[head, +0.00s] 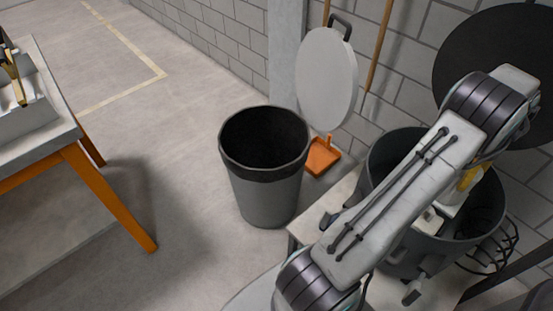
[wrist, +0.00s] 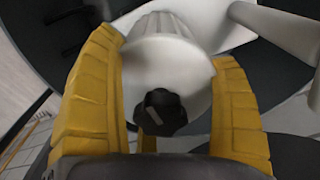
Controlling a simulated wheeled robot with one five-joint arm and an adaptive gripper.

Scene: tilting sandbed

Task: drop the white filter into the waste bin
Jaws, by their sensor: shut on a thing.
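My gripper (head: 468,178) is at the right of the head view, inside the mouth of an open grey drum. Its yellow fingers (wrist: 168,62) are shut around a white round body with a black knob, which I take as the white filter (wrist: 185,70). In the head view a bit of the white filter (head: 452,207) shows below the fingers. The waste bin (head: 266,192), grey with a dark rim, stands open on the floor near the middle, left of my arm and apart from the gripper. Its inside looks dark.
The grey drum (head: 425,250) has its large dark lid (head: 490,50) raised behind it. A white round lid with a handle (head: 325,80) is by the wall behind the bin, near an orange dustpan (head: 322,157). An orange-legged table (head: 110,198) stands left. Floor between is clear.

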